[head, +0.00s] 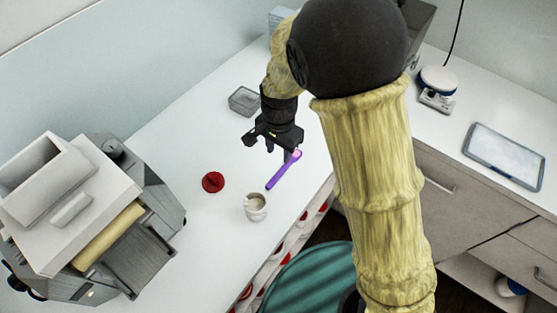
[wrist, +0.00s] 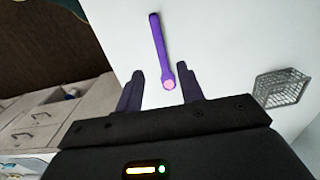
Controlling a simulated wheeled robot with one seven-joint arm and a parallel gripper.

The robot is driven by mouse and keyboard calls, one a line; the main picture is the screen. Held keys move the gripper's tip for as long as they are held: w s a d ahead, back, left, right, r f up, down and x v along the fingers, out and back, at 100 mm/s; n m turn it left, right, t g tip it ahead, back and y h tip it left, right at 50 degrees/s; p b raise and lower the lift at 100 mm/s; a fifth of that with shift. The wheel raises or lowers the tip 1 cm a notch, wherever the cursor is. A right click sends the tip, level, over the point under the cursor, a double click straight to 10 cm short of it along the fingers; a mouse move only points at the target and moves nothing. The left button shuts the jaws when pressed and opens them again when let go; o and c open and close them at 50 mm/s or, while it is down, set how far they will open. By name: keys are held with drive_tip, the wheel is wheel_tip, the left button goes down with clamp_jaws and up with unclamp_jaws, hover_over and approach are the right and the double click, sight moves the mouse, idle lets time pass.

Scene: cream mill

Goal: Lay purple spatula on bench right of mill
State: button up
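The purple spatula (head: 281,174) lies on the white bench, to the right of the mill (head: 85,215), with a clear gap between them. Its pink-tipped end is toward my gripper (head: 278,150). In the wrist view the spatula (wrist: 162,48) points away, with its pink end between the two fingers of my gripper (wrist: 162,76). The fingers are apart, with space on both sides of the spatula, and hold nothing. How high the fingers are above the bench is hard to tell.
A cup (head: 255,207) and a red round object (head: 213,182) stand between mill and spatula. A grey wire basket (head: 244,100) sits farther back. A scale-like device (head: 437,88) and a tablet-like tray (head: 503,156) are on the right counter. The bench's front edge is near the spatula.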

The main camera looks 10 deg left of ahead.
drive_tip(key=shift+r, duration=1)
drive_tip(key=shift+d, duration=0.1)
drive_tip(key=s+d+r+n+t, duration=0.1)
drive_tip(key=s+d+r+n, duration=0.1)
drive_tip(key=d, duration=1.1)
drive_tip(key=s+d+r+n+t, duration=0.1)
drive_tip(key=s+d+r+n, duration=0.1)
drive_tip(key=d, duration=1.1)
drive_tip(key=shift+s+d+r+t, duration=0.25)
drive_tip(key=shift+s+r+t, duration=0.15)
drive_tip(key=shift+r, duration=0.15)
